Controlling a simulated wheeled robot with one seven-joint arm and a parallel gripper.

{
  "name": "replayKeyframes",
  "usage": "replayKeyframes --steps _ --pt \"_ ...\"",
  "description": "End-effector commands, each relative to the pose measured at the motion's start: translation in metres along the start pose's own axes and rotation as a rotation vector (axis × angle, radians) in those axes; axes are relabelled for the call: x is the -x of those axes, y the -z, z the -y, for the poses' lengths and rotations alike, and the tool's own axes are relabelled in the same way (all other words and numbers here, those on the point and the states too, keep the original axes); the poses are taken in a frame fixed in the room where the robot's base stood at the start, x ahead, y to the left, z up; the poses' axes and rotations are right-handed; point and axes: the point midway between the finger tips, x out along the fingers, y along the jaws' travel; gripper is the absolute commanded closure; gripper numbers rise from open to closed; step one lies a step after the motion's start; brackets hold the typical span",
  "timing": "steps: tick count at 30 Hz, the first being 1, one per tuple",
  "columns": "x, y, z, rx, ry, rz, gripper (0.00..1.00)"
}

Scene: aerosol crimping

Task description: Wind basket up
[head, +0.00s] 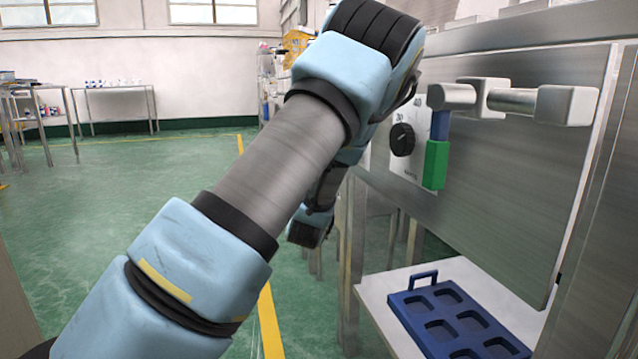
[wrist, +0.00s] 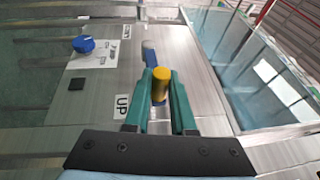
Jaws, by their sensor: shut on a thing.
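In the wrist view, my gripper (wrist: 163,88) has two teal fingers, shut on a yellow cylindrical knob (wrist: 160,84). The knob stands out from a metal panel (wrist: 190,62), and a blue part (wrist: 150,54) shows just beyond it. An UP label (wrist: 122,106) is on the panel to the left of the fingers. In the head view my arm fills the middle, and I cannot make out the gripper or the knob there. I cannot identify the basket in either view.
In the wrist view, a blue dial (wrist: 84,44) is upper left and a glass-sided tank (wrist: 265,85) right. In the head view, a metal handle (head: 520,101), black dial (head: 402,139) and green-and-blue piece (head: 437,162) are right. A blue tray (head: 455,325) lies below.

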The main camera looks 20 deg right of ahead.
Motion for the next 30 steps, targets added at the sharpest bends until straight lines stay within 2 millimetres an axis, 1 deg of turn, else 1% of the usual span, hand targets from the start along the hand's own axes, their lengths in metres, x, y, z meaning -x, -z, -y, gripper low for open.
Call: replayKeyframes --steps 1,3,20,21,28,30 --pt "0.0008 -0.0009 -0.0073 -0.001 -0.01 0.003 1.0" --pt "0.001 -0.001 -0.0087 -0.001 -0.011 0.003 1.0" --pt "0.001 -0.0018 -0.0104 0.0 -0.013 0.004 1.0" --pt "0.001 -0.0018 -0.0104 0.0 -0.013 0.004 0.72" --pt "0.0009 -0.0011 -0.0087 0.001 -0.009 0.003 0.47" --pt "0.0009 -0.0009 -0.0082 0.001 -0.008 0.003 0.47"
